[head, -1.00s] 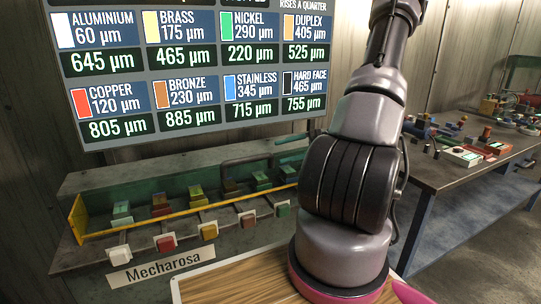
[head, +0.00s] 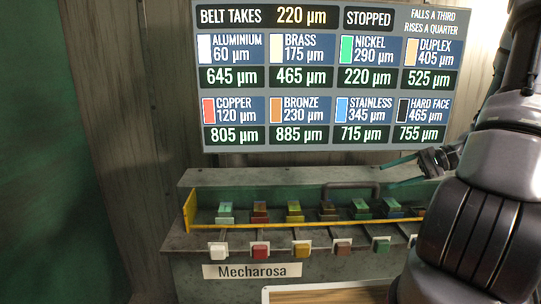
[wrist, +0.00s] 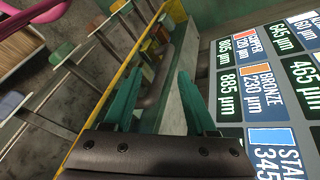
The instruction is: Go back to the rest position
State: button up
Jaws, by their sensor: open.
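My gripper (head: 388,172) shows in the head view at the right, in front of the board's lower edge and above the back of the green machine (head: 330,176). Its two teal fingers point left. In the wrist view the fingers of my gripper (wrist: 160,72) stand apart with nothing between them, so it is open and empty. My arm fills the right edge of the head view and hides part of the machine's right end.
A display board (head: 325,89) hangs on the wall and reads belt takes 220 µm, stopped. The machine has a yellow rail (head: 320,226), coloured blocks, and a row of buttons including a white one (head: 218,249). A wooden surface (head: 330,295) lies at the bottom.

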jog(key=s+a+r+n+t+h, duration=0.1)
jog(key=s+a+r+h, duration=0.2)
jog(key=r, duration=0.4)
jog(key=s+a+r+n+t+h, duration=0.2)
jog(key=s+a+r+h, duration=0.2)
jog(key=r, duration=0.4)
jog(key=s+a+r+n+t+h, duration=0.1)
jog(key=s+a+r+h, duration=0.3)
jog(key=r, duration=0.3)
jog(key=shift+s+a+r+n+t, duration=0.3)
jog(key=shift+a, duration=0.25)
